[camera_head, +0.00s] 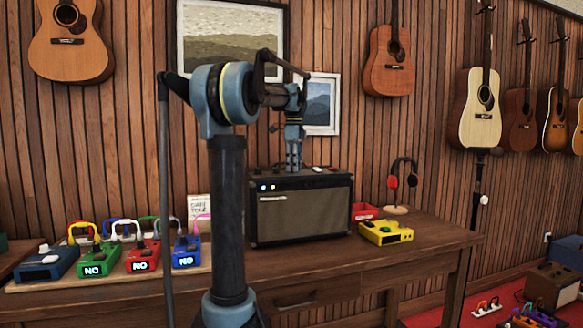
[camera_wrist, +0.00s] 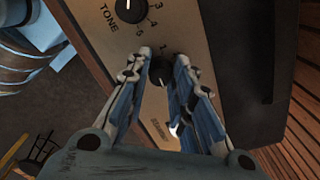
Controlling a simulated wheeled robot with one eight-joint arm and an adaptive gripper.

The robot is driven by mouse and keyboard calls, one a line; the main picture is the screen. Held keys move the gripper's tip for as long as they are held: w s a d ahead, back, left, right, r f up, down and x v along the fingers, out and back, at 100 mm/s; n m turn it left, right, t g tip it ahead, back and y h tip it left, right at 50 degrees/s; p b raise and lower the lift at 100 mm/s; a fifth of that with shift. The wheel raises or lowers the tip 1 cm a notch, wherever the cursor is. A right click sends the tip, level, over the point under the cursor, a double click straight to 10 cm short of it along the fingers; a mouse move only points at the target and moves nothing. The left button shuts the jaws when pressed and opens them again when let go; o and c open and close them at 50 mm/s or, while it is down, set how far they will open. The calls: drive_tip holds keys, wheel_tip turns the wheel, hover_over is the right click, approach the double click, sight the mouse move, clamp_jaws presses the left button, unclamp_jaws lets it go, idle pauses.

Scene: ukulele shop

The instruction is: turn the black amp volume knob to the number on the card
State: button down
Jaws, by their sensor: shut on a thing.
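The amp (camera_head: 300,212) stands on the wooden table, with a black case and a brown front. My gripper (camera_head: 293,166) points down at the amp's top panel. In the wrist view my gripper (camera_wrist: 163,58) is shut on a black knob (camera_wrist: 160,73), one finger on each side. A number 1 shows by its edge; its other numbers are hidden by the fingers, and its pointer is hard to read. A second black knob (camera_wrist: 130,9), marked TONE, is beside it. A white card (camera_head: 199,207) stands left of the amp; its dark writing is too small to read surely.
Several coloured pedals, among them a green one (camera_head: 96,262) and a red one (camera_head: 143,256), lie on a board left of the amp. A yellow pedal (camera_head: 386,232) and a stand (camera_head: 397,208) are to the right. Guitars hang on the wall.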

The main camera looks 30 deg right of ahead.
drive_tip(key=shift+w+m, duration=0.15)
drive_tip(key=shift+m, duration=0.45)
drive_tip(key=c, duration=1.4)
unclamp_jaws()
drive_tip(key=shift+o, duration=0.2)
wheel_tip(320, 180, up, 12)
drive_tip(key=shift+f, duration=0.1)
